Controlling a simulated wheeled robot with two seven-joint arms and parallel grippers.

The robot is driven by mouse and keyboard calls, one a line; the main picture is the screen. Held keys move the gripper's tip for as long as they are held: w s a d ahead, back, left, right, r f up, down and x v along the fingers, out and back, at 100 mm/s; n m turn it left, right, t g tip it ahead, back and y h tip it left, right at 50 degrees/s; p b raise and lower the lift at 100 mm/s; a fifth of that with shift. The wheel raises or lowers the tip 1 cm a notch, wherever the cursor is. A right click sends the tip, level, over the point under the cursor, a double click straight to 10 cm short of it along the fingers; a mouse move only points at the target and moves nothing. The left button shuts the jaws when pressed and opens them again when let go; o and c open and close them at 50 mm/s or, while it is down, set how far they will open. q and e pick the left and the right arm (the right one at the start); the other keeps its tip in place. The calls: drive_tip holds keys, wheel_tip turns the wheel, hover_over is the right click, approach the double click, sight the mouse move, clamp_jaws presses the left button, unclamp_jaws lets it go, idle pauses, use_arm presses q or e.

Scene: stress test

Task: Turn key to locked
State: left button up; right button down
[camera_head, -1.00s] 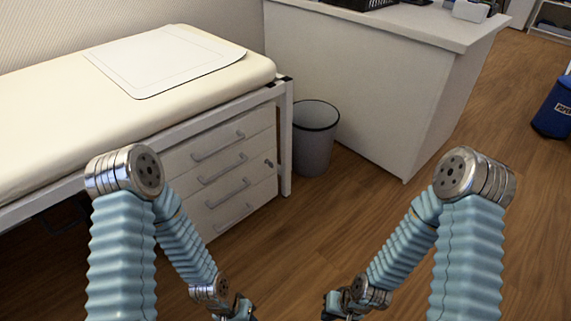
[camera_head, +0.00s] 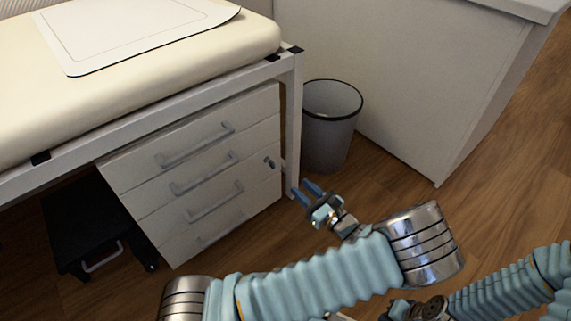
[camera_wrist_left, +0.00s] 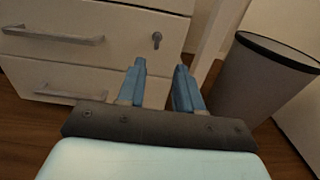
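The key (camera_head: 269,162) sits in the lock at the right side of the white drawer cabinet (camera_head: 262,130) under the couch. It also shows in the left wrist view (camera_wrist_left: 156,40), small and grey, with a part hanging down; its exact turn is too small to tell. My left gripper (camera_head: 307,194) is open and empty, below and to the right of the key in the head view and apart from it. In the left wrist view its two blue fingers (camera_wrist_left: 158,85) point toward the cabinet front, below the key. My right gripper's fingers do not show in the head view.
A grey waste bin (camera_head: 330,125) stands right of the couch's white leg (camera_head: 293,125), close to the lock. A dark step stool (camera_head: 75,225) is left of the cabinet. A white desk (camera_head: 410,80) stands behind. Wood floor at the right is free.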

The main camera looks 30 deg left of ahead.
sight(274, 165)
use_arm(q)
drive_tip(key=b+x, duration=0.1)
drive_tip(key=x, duration=1.1)
drive_tip(key=shift+s+a+b, duration=0.1)
drive_tip(key=shift+a+b, duration=0.15)
drive_tip(key=shift+b, duration=0.15)
drive_tip(key=shift+c, duration=0.4)
clamp_jaws()
